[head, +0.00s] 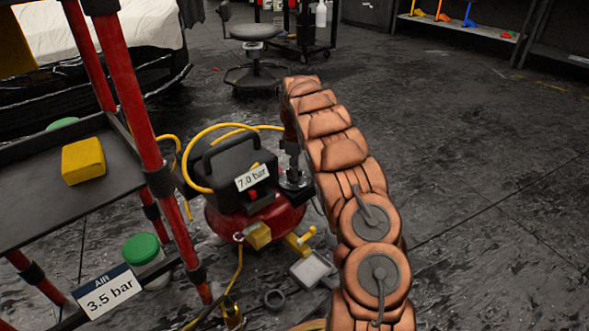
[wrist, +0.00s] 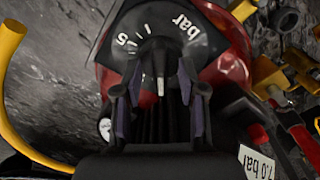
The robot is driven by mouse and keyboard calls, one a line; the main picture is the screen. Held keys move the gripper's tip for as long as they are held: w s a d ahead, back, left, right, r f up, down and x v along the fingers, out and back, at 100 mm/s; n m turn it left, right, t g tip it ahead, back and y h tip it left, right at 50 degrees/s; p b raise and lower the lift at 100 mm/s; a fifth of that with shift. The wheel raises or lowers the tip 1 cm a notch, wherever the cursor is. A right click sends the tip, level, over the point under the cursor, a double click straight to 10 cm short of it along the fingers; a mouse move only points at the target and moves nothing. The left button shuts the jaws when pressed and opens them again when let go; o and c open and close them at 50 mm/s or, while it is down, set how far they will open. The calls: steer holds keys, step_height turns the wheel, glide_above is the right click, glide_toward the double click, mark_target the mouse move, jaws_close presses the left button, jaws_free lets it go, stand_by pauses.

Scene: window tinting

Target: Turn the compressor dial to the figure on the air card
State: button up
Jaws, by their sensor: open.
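The air card (head: 108,291) reads "AIR 3.5 bar" and hangs on the cart's lower front in the head view. The compressor (head: 262,215) has a red tank and a black top; it stands on the floor beside the cart. In the wrist view its dark dial face (wrist: 193,45) shows "bar", a 5 and tick marks. The dial knob (wrist: 160,88), with a pale pointer line, sits between the fingers of my gripper (wrist: 160,76). The gripper is open, one finger on each side; contact cannot be told. In the head view my arm partly hides the gripper (head: 292,178).
A "7.0 bar" label (head: 253,177) is on the compressor. A yellow hose (head: 205,139) loops around it. The red-posted cart (head: 130,85) stands close at left, with a yellow block (head: 83,160) on its shelf. A stool (head: 256,32) stands behind. Floor at right is clear.

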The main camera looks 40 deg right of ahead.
steer(key=shift+c, duration=0.4)
jaws_close()
steer(key=shift+r+p, duration=0.15)
steer(key=shift+p, duration=0.3)
steer(key=m+p, duration=0.1)
steer(key=p, duration=0.2)
steer(key=shift+a+r+m, duration=0.1)
steer(key=shift+r+m, duration=0.1)
steer(key=shift+m, duration=0.2)
steer(key=m+p, duration=0.3)
steer(key=p, duration=0.2)
steer(key=shift+s, duration=0.1)
steer(key=m+p, duration=0.3)
steer(key=shift+f, duration=0.1)
steer(key=shift+f+m+p, duration=0.2)
steer(key=shift+m+p, duration=1.5)
steer(key=shift+m, duration=0.2)
